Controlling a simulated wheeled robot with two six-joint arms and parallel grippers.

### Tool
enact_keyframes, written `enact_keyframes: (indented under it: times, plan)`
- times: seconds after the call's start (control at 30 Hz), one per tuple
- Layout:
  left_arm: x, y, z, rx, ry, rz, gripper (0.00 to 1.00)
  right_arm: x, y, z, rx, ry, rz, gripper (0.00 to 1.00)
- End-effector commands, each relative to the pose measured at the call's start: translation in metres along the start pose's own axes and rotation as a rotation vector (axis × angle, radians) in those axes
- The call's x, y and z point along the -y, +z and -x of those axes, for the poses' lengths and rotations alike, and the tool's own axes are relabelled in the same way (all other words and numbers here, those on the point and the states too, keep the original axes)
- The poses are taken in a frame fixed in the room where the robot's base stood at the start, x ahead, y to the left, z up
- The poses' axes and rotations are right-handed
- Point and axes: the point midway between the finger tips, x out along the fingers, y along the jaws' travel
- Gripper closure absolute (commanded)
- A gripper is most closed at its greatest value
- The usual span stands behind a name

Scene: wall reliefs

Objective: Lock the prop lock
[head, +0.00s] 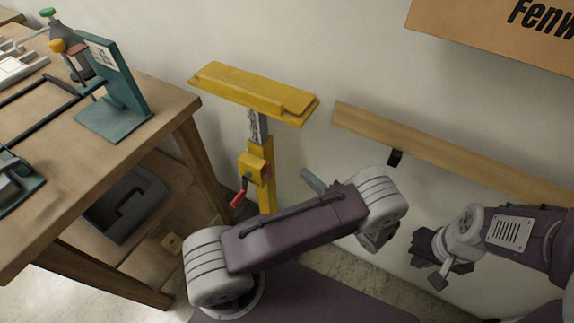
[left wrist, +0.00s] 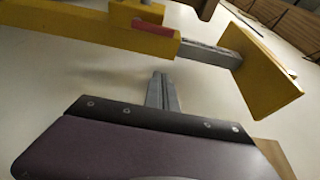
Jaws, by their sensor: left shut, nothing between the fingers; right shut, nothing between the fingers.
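A yellow prop stand (head: 262,155) stands against the wall, with a wide yellow top plate (head: 250,92) on a grey inner post. A yellow box on its sleeve carries a crank with a red handle (head: 238,199); a reddish part (head: 268,171) shows beside the box. In the left wrist view the reddish part (left wrist: 153,27) lies along the yellow sleeve (left wrist: 70,22); I cannot tell its lock position. My left gripper (head: 312,180) is shut and empty, right of the sleeve and apart from it; its fingers (left wrist: 161,80) point toward the prop. My right gripper (head: 441,272) is shut and empty, farther right.
A wooden workbench (head: 60,165) with a teal stand (head: 115,95) and a grey bin (head: 125,205) below is at the left. A wooden rail (head: 450,155) with a black bracket (head: 395,157) runs along the wall. A cardboard-coloured sign (head: 480,25) hangs at the upper right.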

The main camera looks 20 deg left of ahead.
Motion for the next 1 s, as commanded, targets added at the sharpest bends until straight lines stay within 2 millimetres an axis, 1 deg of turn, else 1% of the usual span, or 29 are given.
enact_keyframes:
  times: [0.17, 0.27, 0.37, 0.7, 0.83, 1.0]
  plan:
    - [0.000, 0.001, -0.002, 0.003, 0.002, -0.001, 1.00, 0.000, 0.000, 0.000, 0.000, 0.000, 0.000, 1.00]
    - [0.000, 0.001, -0.011, 0.005, 0.002, -0.002, 1.00, 0.000, 0.000, 0.000, 0.000, 0.000, 0.000, 1.00]
    - [0.000, 0.002, -0.029, 0.009, 0.002, -0.003, 1.00, 0.000, 0.000, -0.002, 0.000, 0.000, 0.000, 1.00]
    - [-0.001, 0.002, -0.103, 0.008, 0.003, -0.002, 1.00, 0.000, 0.001, -0.007, 0.000, 0.000, 0.000, 1.00]
    - [0.000, 0.022, -0.094, 0.002, 0.003, -0.007, 1.00, 0.000, 0.001, -0.007, 0.000, 0.000, 0.000, 1.00]
    - [0.000, 0.036, -0.088, 0.003, 0.004, -0.004, 1.00, 0.000, 0.001, -0.007, 0.000, 0.000, 0.000, 1.00]
